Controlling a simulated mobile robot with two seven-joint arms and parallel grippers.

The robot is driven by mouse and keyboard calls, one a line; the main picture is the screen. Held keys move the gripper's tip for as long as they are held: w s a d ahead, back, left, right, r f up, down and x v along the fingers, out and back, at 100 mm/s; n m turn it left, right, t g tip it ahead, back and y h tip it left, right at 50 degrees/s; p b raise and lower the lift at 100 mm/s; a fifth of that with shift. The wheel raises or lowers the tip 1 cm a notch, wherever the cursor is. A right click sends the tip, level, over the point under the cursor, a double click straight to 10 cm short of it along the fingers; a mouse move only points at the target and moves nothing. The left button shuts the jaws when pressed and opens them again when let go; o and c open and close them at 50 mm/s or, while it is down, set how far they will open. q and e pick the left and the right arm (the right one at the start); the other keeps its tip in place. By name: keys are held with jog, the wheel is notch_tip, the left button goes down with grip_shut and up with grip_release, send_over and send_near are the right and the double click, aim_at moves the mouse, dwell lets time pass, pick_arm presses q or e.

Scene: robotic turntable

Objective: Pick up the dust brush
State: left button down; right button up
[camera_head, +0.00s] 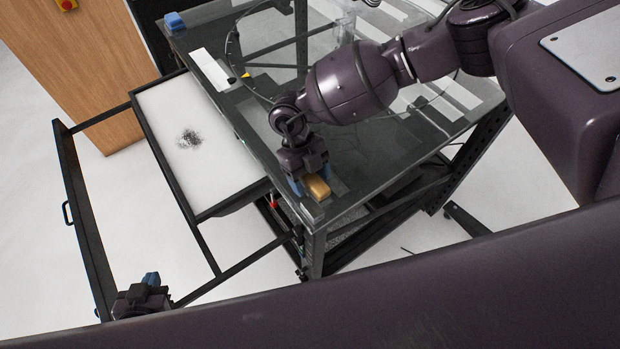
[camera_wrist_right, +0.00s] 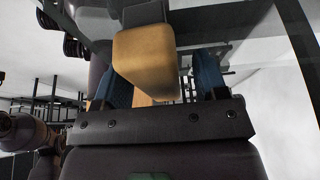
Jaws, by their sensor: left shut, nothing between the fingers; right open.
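The dust brush, with a tan wooden handle (camera_head: 317,187), lies at the near corner of the dark glass-topped table (camera_head: 365,150). My right gripper (camera_head: 311,181) is right over it, with its blue fingers apart on either side of the handle. In the right wrist view the handle's blunt end (camera_wrist_right: 146,62) shows large, between the two open blue fingers (camera_wrist_right: 163,88). I cannot tell whether either finger touches it. My left gripper (camera_head: 151,279) is at the lower left, shut and empty, well away from the brush and close to the drawer frame.
An open drawer frame (camera_head: 82,205) sticks out to the left of the table. A white tray (camera_head: 220,185) there holds a patch of dark debris (camera_head: 189,139). A wooden cabinet (camera_head: 90,60) stands at the upper left. A blue item (camera_head: 174,21) sits at the table's far corner.

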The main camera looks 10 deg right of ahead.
aim_at(310, 175)
jog(key=shift+c, duration=0.5)
jog(key=c, duration=0.9)
jog(key=shift+r, duration=0.1)
notch_tip(310, 175, up, 20)
jog(key=shift+r, duration=0.2)
jog(key=o, duration=0.4)
jog(key=c, duration=0.3)
